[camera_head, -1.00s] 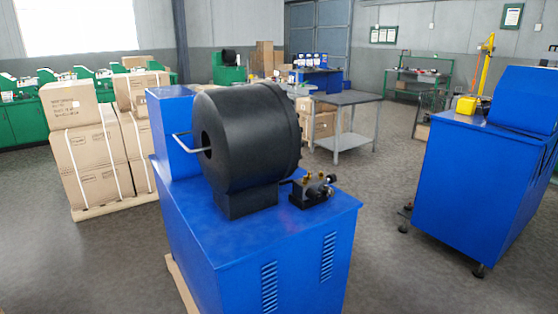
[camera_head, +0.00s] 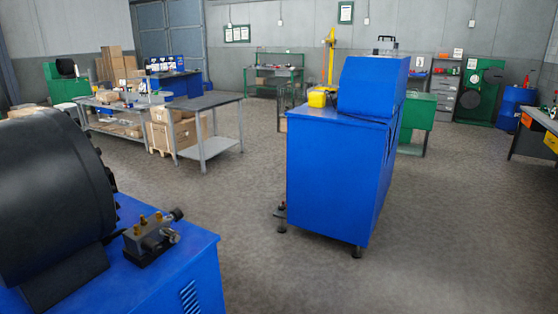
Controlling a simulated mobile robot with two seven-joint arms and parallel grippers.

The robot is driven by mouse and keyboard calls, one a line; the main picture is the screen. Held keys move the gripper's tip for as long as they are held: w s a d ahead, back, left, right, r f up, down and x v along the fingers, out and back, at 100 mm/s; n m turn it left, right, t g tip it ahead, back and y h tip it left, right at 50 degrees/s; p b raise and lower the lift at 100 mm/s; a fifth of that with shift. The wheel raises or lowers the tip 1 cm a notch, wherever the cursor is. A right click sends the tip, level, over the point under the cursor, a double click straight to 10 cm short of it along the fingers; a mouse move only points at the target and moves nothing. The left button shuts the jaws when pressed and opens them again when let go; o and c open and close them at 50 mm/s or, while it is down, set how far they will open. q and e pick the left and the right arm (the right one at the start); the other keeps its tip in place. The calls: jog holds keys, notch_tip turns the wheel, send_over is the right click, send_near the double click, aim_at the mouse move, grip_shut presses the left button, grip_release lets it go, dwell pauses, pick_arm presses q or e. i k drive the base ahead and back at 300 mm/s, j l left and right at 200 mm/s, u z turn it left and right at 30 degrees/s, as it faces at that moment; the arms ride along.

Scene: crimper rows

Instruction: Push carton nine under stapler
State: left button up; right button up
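No stapler that I can make out and no carton marked nine show in the head view. Several brown cartons stand at the back left, with a tall stack (camera_head: 117,64) by the wall. More cartons (camera_head: 168,128) sit low beside the grey table. Neither of my grippers is in the picture.
A blue machine with a black drum (camera_head: 52,190) fills the near left. A blue cabinet machine (camera_head: 338,180) on short feet stands in the centre. A grey table (camera_head: 208,146) is at the back left, a dark-topped bench (camera_head: 535,142) at the right edge. The floor (camera_head: 440,230) at right is clear.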

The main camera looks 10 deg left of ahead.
aim_at(113, 96)
jog(key=i+l+z, duration=0.1)
jog(key=i+z, duration=0.25)
jog(key=i, duration=0.25)
jog(key=i+z, duration=0.35)
jog(key=i, duration=0.25)
jog(key=i+u, duration=0.15)
jog(key=i, duration=0.55)
jog(key=i+l+u, duration=0.1)
jog(key=i, duration=0.6)
jog(key=i+j+u, duration=0.1)
jog(key=i+u, duration=0.85)
jog(key=u, duration=0.15)
jog(key=i+j+u, duration=0.1)
jog(key=i+u, duration=0.5)
jog(key=u, duration=0.15)
jog(key=i+u, duration=0.85)
jog(key=i, duration=2.15)
jog(key=i+z, duration=0.1)
jog(key=i, duration=0.6)
jog(key=i+j+z, duration=0.1)
jog(key=i, duration=0.55)
jog(key=i+z, duration=0.35)
jog(key=i, duration=0.3)
jog(key=i+z, duration=0.4)
jog(key=i, duration=0.2)
